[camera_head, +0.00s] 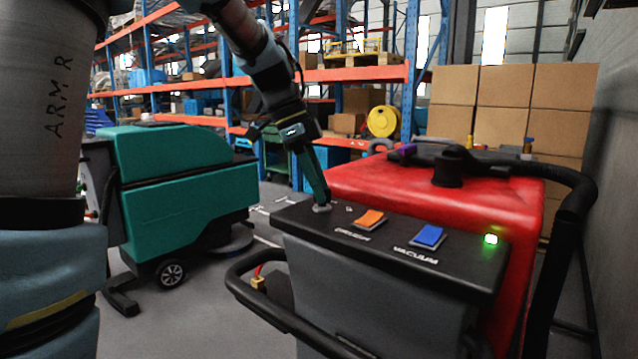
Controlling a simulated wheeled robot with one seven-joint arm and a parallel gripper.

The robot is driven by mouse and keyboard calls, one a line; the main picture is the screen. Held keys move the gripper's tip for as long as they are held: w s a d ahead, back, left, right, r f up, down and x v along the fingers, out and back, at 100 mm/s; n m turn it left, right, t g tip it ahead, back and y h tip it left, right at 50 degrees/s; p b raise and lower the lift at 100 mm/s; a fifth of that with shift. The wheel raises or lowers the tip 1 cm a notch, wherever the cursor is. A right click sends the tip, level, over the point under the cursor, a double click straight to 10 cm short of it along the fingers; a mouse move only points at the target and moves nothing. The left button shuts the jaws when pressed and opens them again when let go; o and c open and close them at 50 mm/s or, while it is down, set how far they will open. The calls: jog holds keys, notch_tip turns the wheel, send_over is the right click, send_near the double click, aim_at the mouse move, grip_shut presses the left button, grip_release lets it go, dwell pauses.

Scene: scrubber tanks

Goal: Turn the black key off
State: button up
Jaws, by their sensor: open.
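The red scrubber (440,195) stands at the right with a dark control panel (385,255) on its near side. My gripper (320,203) reaches down to the far left end of this panel, its fingertips at a small silver key switch (322,209). The black key itself cannot be made out; the fingers cover that spot. The gripper is open, with its fingers around or right at the key's place; I cannot tell whether they touch it. An orange switch (370,218) and a blue switch (428,236) sit to its right. A green light (491,239) glows at the panel's right end.
A black handle bar (290,315) curves out in front of the panel. A black hose (545,270) runs down the right side. A teal scrubber (180,190) stands at the left, with open floor between. Shelves and stacked boxes (505,95) are behind.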

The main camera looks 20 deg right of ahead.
jog(key=shift+c, duration=0.3)
grip_shut()
dwell(0.3)
